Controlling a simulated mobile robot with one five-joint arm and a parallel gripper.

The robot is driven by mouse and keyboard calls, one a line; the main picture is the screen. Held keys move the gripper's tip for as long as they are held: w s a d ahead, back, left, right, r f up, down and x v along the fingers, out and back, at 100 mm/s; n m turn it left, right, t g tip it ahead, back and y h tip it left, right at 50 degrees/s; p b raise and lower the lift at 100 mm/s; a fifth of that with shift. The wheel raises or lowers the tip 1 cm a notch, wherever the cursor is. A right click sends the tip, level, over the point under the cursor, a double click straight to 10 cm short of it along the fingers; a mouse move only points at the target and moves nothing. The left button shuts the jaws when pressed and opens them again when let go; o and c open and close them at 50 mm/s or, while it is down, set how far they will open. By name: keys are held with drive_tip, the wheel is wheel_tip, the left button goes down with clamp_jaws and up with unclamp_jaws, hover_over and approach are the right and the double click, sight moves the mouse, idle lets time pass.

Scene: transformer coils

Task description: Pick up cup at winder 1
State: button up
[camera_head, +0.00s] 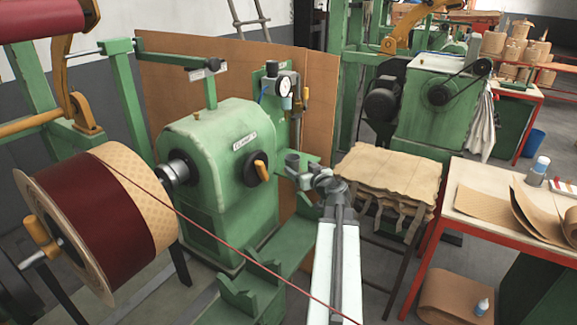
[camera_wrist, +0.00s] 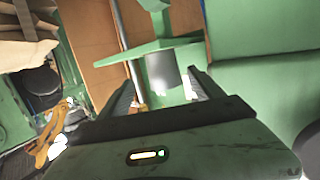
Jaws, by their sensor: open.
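A small grey cup (camera_head: 292,161) stands on a green shelf (camera_head: 311,160) on the right side of the green winder (camera_head: 225,150). In the wrist view the cup (camera_wrist: 161,70) is a plain grey cylinder against a green plate (camera_wrist: 150,49). My gripper (camera_head: 311,180) is close to the cup in the head view, just to its right and lower. In the wrist view my gripper's (camera_wrist: 160,82) two fingers are apart, and the cup shows in line with the gap, near the fingertips. I cannot tell whether it is between them or just beyond. No contact shows.
A dial gauge (camera_head: 285,85) on a post stands above the shelf. A large coil (camera_head: 90,225) is at left, with a red wire running across the front. A stand with tan sheets (camera_head: 390,172) and a red-edged bench (camera_head: 480,195) are at right.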

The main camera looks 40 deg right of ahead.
sight(296, 165)
drive_tip(key=shift+a+x, duration=0.2)
drive_tip(key=shift+x, duration=0.85)
drive_tip(key=x, duration=0.4)
drive_tip(key=shift+w+r+b, duration=0.1)
drive_tip(key=shift+w+b, duration=0.2)
drive_tip(key=shift+b, duration=0.05)
drive_tip(key=shift+s, duration=0.1)
drive_tip(key=c, duration=1.5)
drive_tip(key=shift+o, duration=0.2)
drive_tip(key=shift+r, duration=0.15)
